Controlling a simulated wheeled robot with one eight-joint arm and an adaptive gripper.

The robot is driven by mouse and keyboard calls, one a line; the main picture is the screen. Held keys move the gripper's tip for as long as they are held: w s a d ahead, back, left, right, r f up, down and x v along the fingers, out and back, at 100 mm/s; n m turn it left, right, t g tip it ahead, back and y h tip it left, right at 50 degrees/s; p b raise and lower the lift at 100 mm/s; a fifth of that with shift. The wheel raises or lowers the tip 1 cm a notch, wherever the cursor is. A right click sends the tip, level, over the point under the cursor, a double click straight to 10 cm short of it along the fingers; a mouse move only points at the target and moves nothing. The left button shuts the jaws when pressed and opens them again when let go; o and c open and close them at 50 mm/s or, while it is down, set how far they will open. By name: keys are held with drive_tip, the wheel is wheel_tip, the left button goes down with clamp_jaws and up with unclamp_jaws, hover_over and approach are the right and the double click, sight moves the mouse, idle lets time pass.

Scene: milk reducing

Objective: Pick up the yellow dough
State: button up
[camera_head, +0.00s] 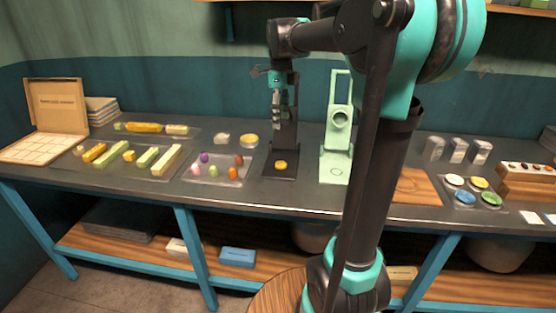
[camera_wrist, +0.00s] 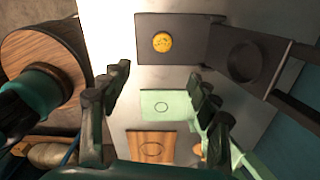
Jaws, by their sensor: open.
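The yellow dough (camera_head: 280,165) is a small round flat piece on the dark base of a black stand (camera_head: 285,140). In the wrist view the dough (camera_wrist: 162,42) lies on the dark base plate (camera_wrist: 190,30), beyond my fingertips. My gripper (camera_head: 277,118) hangs above the dough, in front of the stand's upright part. In the wrist view its two fingers (camera_wrist: 160,85) are spread wide with nothing between them. The gripper is apart from the dough.
A pale green stand (camera_head: 336,150) is just right of the black one. A clear tray (camera_head: 217,168) of small coloured pieces is to the left. A wooden board (camera_head: 416,187) and a tray of coloured dishes (camera_head: 474,200) are to the right. My arm hides part of the table.

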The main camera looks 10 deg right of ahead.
hover_over(281, 163)
drive_tip(key=f, duration=1.2)
drive_tip(key=shift+s+a+f, duration=0.1)
drive_tip(key=shift+s, duration=0.1)
drive_tip(key=shift+w+f, duration=0.15)
drive_tip(key=shift+f, duration=2.4)
drive_tip(key=c, duration=1)
drive_tip(key=shift+r, duration=0.1)
